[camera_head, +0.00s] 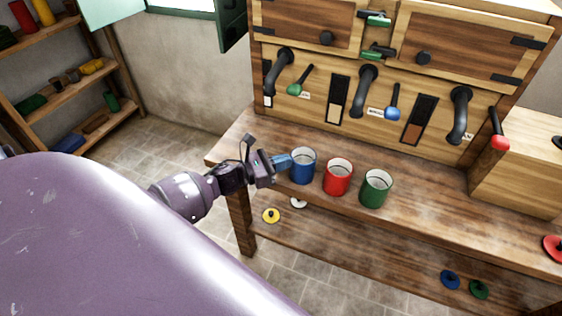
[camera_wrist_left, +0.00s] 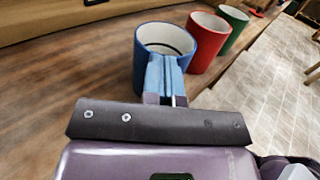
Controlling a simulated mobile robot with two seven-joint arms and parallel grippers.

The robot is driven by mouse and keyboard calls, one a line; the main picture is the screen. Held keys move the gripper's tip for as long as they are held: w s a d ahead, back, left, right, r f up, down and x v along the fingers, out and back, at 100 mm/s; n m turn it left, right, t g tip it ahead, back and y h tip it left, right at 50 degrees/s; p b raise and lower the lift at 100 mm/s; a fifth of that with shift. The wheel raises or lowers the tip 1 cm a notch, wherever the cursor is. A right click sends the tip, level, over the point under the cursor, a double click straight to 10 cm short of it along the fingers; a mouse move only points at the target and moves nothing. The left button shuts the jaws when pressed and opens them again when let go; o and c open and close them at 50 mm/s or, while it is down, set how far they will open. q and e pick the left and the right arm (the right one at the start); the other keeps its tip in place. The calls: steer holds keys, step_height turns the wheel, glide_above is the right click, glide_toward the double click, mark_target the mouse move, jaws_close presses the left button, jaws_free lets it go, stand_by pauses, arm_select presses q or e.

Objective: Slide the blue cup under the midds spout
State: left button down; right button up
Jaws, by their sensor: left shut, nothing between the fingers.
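The blue cup (camera_head: 303,169) stands upright on the wooden bench, in front of the spouts and leftmost in a row of cups. My left gripper (camera_head: 284,161) is shut and empty, with its blue fingertips at the cup's left side. The left wrist view shows the fingertips (camera_wrist_left: 166,64) against the near wall of the blue cup (camera_wrist_left: 141,72); whether they touch is unclear. Three dark curved spouts come out of the cabinet: left (camera_head: 278,72), middle (camera_head: 365,90) and right (camera_head: 460,115). Their small labels are too blurred to read surely. My right gripper is not in view.
The red cup (camera_head: 338,178) and green cup (camera_head: 376,190) stand close to the right of the blue cup. Levers with green (camera_head: 294,88), blue (camera_head: 392,112) and red (camera_head: 500,142) handles hang by the spouts. The bench (camera_head: 430,180) is clear between cups and cabinet.

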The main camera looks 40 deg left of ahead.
mark_target(313, 155)
arm_select(q)
steer(key=b+x, duration=0.1)
steer(key=x, duration=0.2)
steer(key=b+x, duration=0.1)
steer(key=x, duration=0.3)
steer(key=shift+d+f, duration=0.1)
steer(key=shift+f, duration=0.15)
steer(key=b+x, duration=0.2)
steer(key=x, duration=0.5)
steer(key=shift+w+r, duration=0.1)
steer(key=shift+r, duration=0.05)
steer(key=shift+w+d+r, duration=0.1)
steer(key=shift+w+d, duration=0.1)
